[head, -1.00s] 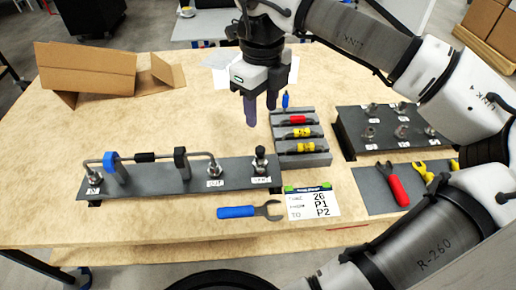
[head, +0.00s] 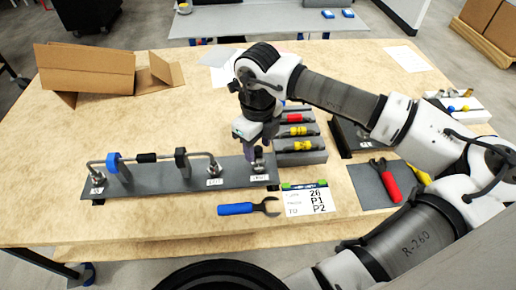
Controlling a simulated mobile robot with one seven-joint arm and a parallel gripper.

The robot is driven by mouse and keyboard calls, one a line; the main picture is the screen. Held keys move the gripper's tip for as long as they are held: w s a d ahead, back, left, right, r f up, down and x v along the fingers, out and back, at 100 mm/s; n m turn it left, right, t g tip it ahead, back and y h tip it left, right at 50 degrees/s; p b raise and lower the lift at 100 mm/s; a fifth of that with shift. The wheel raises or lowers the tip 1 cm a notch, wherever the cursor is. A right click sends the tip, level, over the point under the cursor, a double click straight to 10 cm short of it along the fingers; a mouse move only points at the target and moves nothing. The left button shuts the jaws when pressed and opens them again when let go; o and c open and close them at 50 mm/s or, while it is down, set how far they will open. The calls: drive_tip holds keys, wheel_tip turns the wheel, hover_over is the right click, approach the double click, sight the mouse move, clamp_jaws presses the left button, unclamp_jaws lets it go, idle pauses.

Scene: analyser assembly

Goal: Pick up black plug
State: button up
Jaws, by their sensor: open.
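The black plug (head: 259,163) stands on a fitting at the right end of the long dark mounting plate (head: 236,178). Its upper part is partly hidden by my gripper. My gripper (head: 255,152) is open and points down at the plug, with its fingers around or just beside the plug's top. I cannot tell whether they touch it.
A bent tube with blue and black clamps (head: 148,158) stands on the plate's left. A stepped grey rack (head: 302,157) with red and yellow parts is close behind, to the right. A blue-handled wrench (head: 237,209) and a label card (head: 308,199) lie in front. A cardboard box (head: 88,68) is back left.

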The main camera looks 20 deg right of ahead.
drive_tip(key=shift+c, duration=0.3)
drive_tip(key=c, duration=0.9)
clamp_jaws()
drive_tip(key=shift+r, duration=0.1)
